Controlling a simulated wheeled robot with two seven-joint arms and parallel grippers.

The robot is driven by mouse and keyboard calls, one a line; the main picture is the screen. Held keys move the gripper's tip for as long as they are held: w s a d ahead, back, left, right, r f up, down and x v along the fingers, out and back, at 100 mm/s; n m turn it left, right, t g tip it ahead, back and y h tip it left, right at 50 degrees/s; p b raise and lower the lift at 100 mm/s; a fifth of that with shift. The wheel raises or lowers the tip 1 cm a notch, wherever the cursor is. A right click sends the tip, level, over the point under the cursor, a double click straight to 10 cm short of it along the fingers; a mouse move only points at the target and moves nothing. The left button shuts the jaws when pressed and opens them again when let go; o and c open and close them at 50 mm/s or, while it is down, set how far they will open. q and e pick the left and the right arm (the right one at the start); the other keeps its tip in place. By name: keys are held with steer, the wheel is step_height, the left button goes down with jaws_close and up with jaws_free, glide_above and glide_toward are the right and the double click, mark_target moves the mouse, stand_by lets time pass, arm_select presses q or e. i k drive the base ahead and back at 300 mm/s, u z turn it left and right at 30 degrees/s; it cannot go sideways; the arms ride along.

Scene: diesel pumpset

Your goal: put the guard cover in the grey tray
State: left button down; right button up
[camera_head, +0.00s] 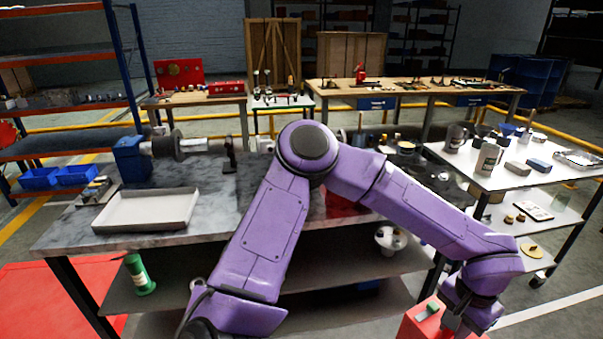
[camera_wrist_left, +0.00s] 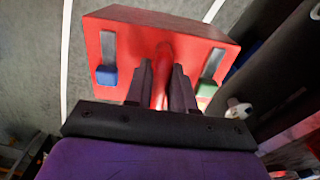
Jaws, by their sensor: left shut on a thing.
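The guard cover (camera_wrist_left: 130,35) looks like a red box-shaped piece with a blue tab and a green tab. My left gripper (camera_wrist_left: 161,85) is shut on a red raised part in the middle of it. In the head view part of the cover (camera_head: 418,322) shows at the lower right, off the bench's right end, beside my purple wrist. The fingers are not clear there. The grey tray (camera_head: 145,211) lies on the left of the workbench, far left of the cover, and looks empty. My right gripper is in neither view.
The workbench (camera_head: 215,185) carries a blue-ended machine (camera_head: 130,158) behind the tray. A white table (camera_head: 500,180) with cups and boxes stands at the right. A green bottle (camera_head: 138,275) is on the lower shelf. My arm hides the bench's middle.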

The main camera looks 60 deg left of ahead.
mark_target(149, 212)
steer(key=k, duration=1.15)
steer(key=u, duration=1.95)
steer(key=i, duration=0.5)
steer(key=u, duration=0.05)
